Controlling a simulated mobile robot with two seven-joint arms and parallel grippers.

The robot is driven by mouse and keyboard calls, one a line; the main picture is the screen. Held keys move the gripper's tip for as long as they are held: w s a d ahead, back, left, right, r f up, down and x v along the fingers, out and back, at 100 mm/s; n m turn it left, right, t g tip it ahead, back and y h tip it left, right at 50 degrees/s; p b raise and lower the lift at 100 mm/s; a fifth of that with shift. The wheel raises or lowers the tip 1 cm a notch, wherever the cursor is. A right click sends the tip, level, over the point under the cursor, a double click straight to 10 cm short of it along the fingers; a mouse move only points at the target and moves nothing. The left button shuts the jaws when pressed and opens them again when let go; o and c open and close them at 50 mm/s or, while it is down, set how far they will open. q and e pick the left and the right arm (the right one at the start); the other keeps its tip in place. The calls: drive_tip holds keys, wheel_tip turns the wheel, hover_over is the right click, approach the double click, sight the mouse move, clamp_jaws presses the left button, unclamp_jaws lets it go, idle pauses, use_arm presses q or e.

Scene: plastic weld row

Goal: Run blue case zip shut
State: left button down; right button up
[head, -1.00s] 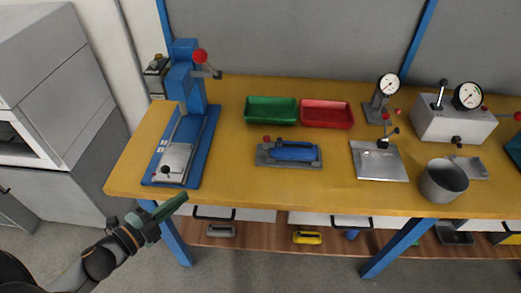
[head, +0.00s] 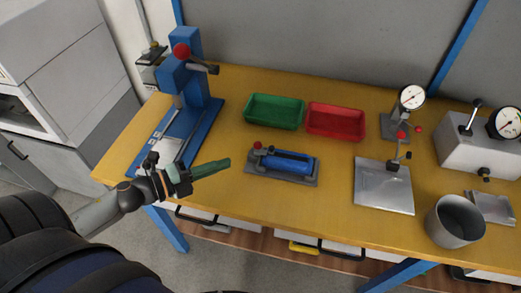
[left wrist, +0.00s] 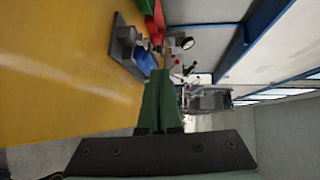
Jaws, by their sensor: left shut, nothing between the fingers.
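The blue case (head: 288,161) lies on a grey base plate in the middle of the table. A red knob (head: 257,146) with dark metal stands at its left end; the zip itself is too small to make out. The case also shows in the left wrist view (left wrist: 146,63), beyond the fingertips. My left gripper (head: 226,163) has green fingers, shut and empty. In the head view it appears just left of the case's base, apart from it, pointing right. My right gripper is in neither view.
Green (head: 273,112) and red (head: 335,121) trays stand behind the case. A blue press (head: 187,85) stands at the left, partly behind my left arm. A metal plate fixture (head: 384,187), dial gauge (head: 410,98) and grey pot (head: 455,222) are at the right. Bare yellow table lies before the case.

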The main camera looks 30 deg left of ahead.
sight(270, 149)
use_arm(q)
drive_tip(key=p+x, duration=0.1)
drive_tip(key=x, duration=1)
drive_tip(key=shift+w+f, duration=0.1)
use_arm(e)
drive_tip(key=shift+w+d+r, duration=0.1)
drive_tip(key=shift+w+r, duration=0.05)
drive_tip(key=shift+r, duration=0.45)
use_arm(q)
drive_tip(key=shift+d, duration=0.15)
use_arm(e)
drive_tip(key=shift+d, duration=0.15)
